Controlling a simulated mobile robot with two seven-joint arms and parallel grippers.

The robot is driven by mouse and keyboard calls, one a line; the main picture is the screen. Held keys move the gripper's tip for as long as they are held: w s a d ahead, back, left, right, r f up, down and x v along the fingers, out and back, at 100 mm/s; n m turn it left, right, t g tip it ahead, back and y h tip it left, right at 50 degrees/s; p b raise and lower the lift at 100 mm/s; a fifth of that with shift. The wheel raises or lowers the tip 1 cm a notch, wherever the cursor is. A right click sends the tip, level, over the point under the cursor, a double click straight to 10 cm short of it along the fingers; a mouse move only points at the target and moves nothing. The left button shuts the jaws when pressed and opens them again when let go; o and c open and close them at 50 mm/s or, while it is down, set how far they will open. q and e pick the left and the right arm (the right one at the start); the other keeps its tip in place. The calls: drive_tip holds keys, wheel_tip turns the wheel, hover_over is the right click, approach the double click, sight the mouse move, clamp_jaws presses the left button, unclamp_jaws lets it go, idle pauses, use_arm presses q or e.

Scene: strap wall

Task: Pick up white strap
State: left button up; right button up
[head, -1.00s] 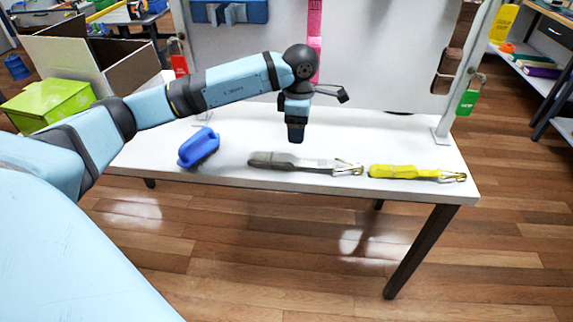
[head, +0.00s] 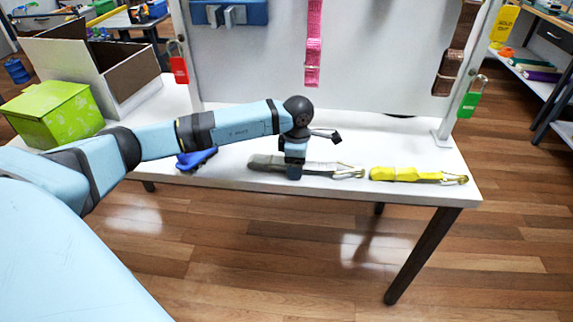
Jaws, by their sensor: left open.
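The white strap (head: 322,167) looks greyish and lies folded on the white table (head: 430,205), with a metal hook at its right end. My left gripper (head: 294,173) is lowered over the left half of this strap, pointing down, and hides a small part of it. It is open, though the gap between its fingers is hard to see. I cannot tell whether the fingers touch the strap. My right gripper is not in view.
A yellow strap (head: 405,174) lies just right of the white one. A blue object (head: 196,159) lies to the left, partly behind my arm. A white panel with a hanging pink strap (head: 313,45) stands behind. A green box (head: 52,112) is at the left.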

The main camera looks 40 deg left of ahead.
use_arm(q)
drive_tip(key=c, duration=1.1)
drive_tip(key=shift+r, duration=0.1)
